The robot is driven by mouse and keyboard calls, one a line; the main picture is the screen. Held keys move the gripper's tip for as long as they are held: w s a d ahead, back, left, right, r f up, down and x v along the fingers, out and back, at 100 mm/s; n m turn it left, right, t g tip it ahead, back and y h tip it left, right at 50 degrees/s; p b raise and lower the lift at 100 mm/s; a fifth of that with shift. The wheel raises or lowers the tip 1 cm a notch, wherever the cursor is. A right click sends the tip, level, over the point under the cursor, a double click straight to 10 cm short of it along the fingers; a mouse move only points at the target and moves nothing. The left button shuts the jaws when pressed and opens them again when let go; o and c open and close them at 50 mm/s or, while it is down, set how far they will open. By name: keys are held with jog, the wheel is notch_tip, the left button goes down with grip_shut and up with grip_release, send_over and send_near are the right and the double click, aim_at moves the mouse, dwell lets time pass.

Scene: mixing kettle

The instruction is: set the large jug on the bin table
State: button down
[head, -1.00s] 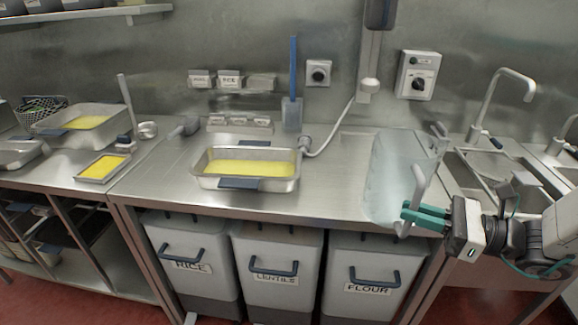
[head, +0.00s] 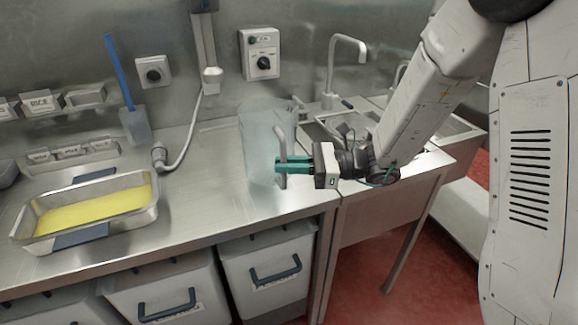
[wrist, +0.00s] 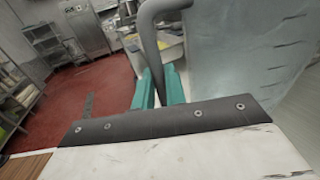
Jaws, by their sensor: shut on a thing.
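The large jug (head: 262,145) is clear, pale and upright at the right end of the bin table (head: 205,205), the steel bench with bins below. My gripper (head: 284,166) is shut on the jug's grey handle, on the jug's right side. In the wrist view the green fingers (wrist: 158,88) close around the handle (wrist: 150,35), with the jug's wall (wrist: 235,60) filling the right. I cannot tell whether the jug's base touches the tabletop or hangs slightly above it.
A steel pan of yellow food (head: 90,210) stands on the table at left. A scoop with a blue handle (head: 135,125) and a grey hose (head: 185,145) are behind. A sink (head: 345,125) lies right of the jug. Bare tabletop lies between pan and jug.

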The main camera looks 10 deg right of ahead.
jog(key=f, duration=0.1)
jog(key=w+f, duration=0.1)
jog(key=f, duration=0.1)
jog(key=shift+w+d+f, duration=0.2)
jog(key=shift+w+f, duration=0.1)
jog(key=shift+f, duration=0.15)
jog(key=c, duration=1.4)
grip_release()
jog(key=shift+c, duration=0.2)
